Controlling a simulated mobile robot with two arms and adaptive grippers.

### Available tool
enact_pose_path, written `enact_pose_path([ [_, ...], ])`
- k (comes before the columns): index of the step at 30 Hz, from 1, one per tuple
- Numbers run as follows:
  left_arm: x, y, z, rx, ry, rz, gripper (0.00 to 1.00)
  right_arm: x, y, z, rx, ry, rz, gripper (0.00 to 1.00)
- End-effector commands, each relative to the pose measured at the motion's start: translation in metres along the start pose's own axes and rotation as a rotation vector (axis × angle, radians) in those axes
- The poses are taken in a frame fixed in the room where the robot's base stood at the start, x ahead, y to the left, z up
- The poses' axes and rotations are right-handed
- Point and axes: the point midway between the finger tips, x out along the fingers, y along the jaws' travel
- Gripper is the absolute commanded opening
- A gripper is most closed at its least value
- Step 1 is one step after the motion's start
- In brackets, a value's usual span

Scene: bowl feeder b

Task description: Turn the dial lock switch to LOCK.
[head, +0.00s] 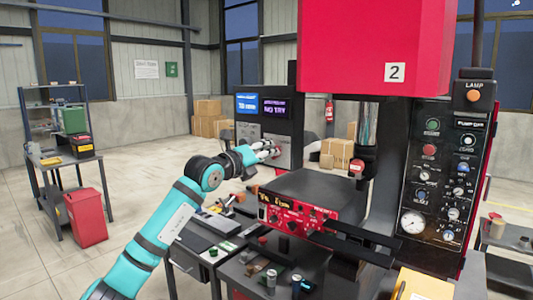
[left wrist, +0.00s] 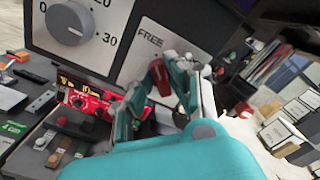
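In the left wrist view, the dial lock switch (left wrist: 160,77) looks like a red knob on a pale plate marked FREE (left wrist: 150,38). The word LOCK is not visible, and my fingers cover part of the plate. My left gripper (left wrist: 160,72) has its fingers on either side of the red knob; I cannot tell whether they press on it. In the head view my left gripper (head: 265,150) is at the front of the grey dial panel (head: 281,159), and the switch is hidden there. My right gripper is not in view.
A round grey dial (left wrist: 70,22) with numbers sits left of the plate. A red control box (head: 290,214) stands below and right of my left gripper, with a bench of small parts (head: 215,222) beneath. The red press (head: 375,45) rises on the right.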

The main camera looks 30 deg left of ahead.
Motion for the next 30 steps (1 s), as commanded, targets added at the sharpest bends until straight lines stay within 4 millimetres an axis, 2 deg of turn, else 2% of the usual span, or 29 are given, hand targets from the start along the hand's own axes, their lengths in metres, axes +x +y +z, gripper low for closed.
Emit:
enact_pose_path([
  [1, 0.000, 0.000, 0.000, 0.000, 0.000, 0.000, 0.09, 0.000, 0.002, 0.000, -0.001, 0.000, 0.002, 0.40],
  [3, 0.000, 0.000, 0.000, 0.000, 0.000, 0.000, 0.00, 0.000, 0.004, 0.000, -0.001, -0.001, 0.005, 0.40],
  [17, 0.000, 0.001, -0.001, 0.046, 0.001, 0.000, 0.00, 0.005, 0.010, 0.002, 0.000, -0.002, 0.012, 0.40],
  [23, 0.000, 0.001, -0.002, 0.161, 0.001, 0.000, 0.00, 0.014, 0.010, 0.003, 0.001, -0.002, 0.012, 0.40],
  [30, 0.000, 0.000, -0.002, 0.374, 0.000, 0.000, 0.00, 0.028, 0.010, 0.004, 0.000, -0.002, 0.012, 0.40],
])
